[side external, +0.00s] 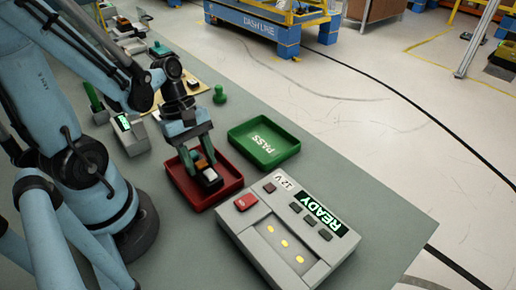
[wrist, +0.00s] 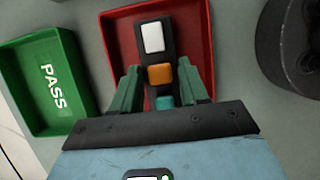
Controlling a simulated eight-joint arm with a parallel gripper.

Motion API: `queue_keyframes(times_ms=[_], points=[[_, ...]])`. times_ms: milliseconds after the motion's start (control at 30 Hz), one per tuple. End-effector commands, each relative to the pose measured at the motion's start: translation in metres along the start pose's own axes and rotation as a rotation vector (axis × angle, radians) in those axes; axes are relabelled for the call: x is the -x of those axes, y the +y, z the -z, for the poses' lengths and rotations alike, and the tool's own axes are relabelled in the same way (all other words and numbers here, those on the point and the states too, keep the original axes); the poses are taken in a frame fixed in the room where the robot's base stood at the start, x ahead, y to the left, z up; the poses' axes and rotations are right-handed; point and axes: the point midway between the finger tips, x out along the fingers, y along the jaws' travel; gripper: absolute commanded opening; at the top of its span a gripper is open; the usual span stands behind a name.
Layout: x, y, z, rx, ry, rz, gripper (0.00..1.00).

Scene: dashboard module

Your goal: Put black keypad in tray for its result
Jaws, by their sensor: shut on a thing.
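The black keypad (side external: 211,178), with white and orange keys, is within the outline of the red tray (side external: 184,183) in the side view. In the wrist view the keypad (wrist: 153,57) shows a white, an orange and a teal key in a row, over the red tray (wrist: 195,35). My gripper (side external: 199,163) is shut on the keypad, with a green finger on each side in the wrist view (wrist: 160,85). I cannot tell whether the keypad touches the tray floor. The green PASS tray (side external: 281,148) stands beside the red one and is empty.
A grey test box (side external: 262,232) with a READY display and a red button stands in front of the trays. A green knob-shaped piece (side external: 220,95) and a smaller device with a lit display (side external: 131,133) stand behind. The bench is clear right of the PASS tray.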

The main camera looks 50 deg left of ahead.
Motion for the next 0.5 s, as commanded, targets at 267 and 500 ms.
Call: queue_keyframes(times_ms=[267, 500], points=[[-0.005, -0.0003, 0.0018, 0.0, 0.0, 0.0, 0.1], [-0.0069, -0.0001, 0.0026, 0.0, 0.0, 0.0, 0.1]])
